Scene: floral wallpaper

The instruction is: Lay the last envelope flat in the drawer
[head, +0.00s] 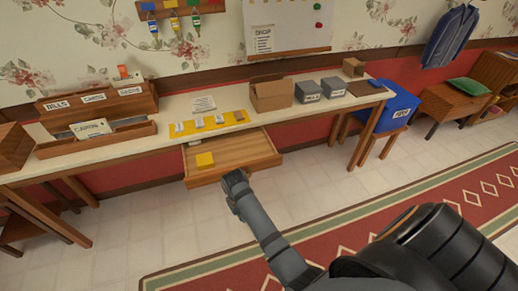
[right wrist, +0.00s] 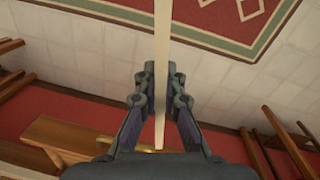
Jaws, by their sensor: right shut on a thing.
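The wooden drawer (head: 258,157) is pulled out below the table, with a yellow item (head: 205,160) and what looks like a pale flat item at its left. My right gripper (head: 232,176) is at the drawer's front edge in the head view. In the right wrist view the right gripper (right wrist: 160,100) is shut on a thin cream item, seen edge-on, likely the envelope (right wrist: 162,55). It stands on edge between the fingers. I cannot make it out in the head view, where the gripper may hide it. My left gripper is not in view.
The long table (head: 330,103) holds a letter rack (head: 98,103), a yellow strip with several labels (head: 208,121), a cardboard box (head: 271,95) and grey boxes (head: 308,91). A blue bin (head: 396,107) stands at right. The floor before the drawer is clear, with a red rug (head: 350,225).

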